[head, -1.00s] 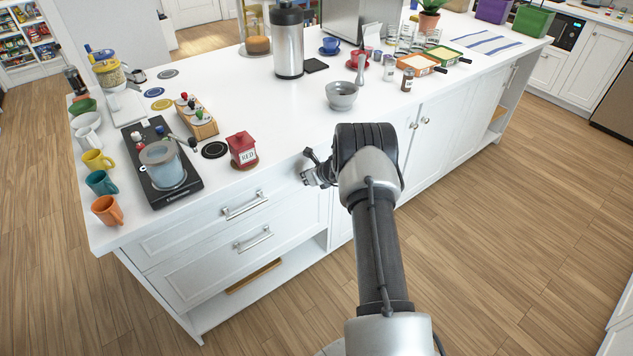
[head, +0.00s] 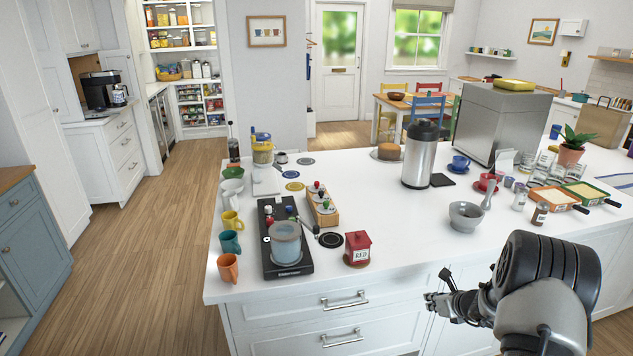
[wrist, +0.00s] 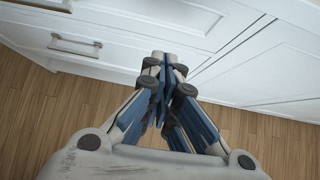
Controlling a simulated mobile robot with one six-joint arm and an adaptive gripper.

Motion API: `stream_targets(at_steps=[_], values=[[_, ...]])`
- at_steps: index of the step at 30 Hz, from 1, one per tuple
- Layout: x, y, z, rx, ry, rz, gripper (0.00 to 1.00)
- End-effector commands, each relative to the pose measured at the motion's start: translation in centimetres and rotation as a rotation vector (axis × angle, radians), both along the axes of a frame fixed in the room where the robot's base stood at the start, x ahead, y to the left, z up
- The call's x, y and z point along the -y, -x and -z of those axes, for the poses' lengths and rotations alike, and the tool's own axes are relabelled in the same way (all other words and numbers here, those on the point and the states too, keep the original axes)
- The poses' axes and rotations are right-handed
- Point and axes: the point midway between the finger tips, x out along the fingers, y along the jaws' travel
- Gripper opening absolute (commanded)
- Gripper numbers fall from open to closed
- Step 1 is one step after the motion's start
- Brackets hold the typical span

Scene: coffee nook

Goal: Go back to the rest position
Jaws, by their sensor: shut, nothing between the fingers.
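My gripper (head: 440,304) is in front of the white island's cabinet face, below the countertop edge at the lower right of the head view. In the wrist view my gripper (wrist: 163,62) has its blue-sided fingers together with nothing between them. White drawer and door fronts (wrist: 140,15) lie beyond the fingertips, with wood floor below. My gripper appears apart from the island.
Drawer handles (head: 344,300) stick out of the front. Open floor (head: 160,270) lies to the left.

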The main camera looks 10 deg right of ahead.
Motion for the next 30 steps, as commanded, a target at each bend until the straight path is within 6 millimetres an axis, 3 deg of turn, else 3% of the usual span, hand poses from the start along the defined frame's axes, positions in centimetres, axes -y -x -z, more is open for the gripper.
stream_targets(at_steps=[4, 8, 12, 14, 18, 21, 25, 30], values=[[-3.2, -1.1, -4.5, 0.029, 0.083, -0.155, 0.0], [-9.4, -1.3, -11.3, 0.07, 0.236, -0.439, 0.0], [-17.1, 0.9, -18.2, 0.114, 0.432, -0.787, 0.0], [-20.1, 2.6, -20.6, 0.134, 0.518, -0.933, 0.0], [-26.3, 7.7, -25.2, 0.17, 0.721, -1.263, 0.0], [-29.8, 12.2, -27.4, 0.189, 0.872, -1.492, 0.0], [-32.7, 18.5, -29.2, 0.198, 1.073, -1.776, 0.0], [-34.0, 26.6, -30.0, 0.177, 1.344, -2.123, 0.0]])
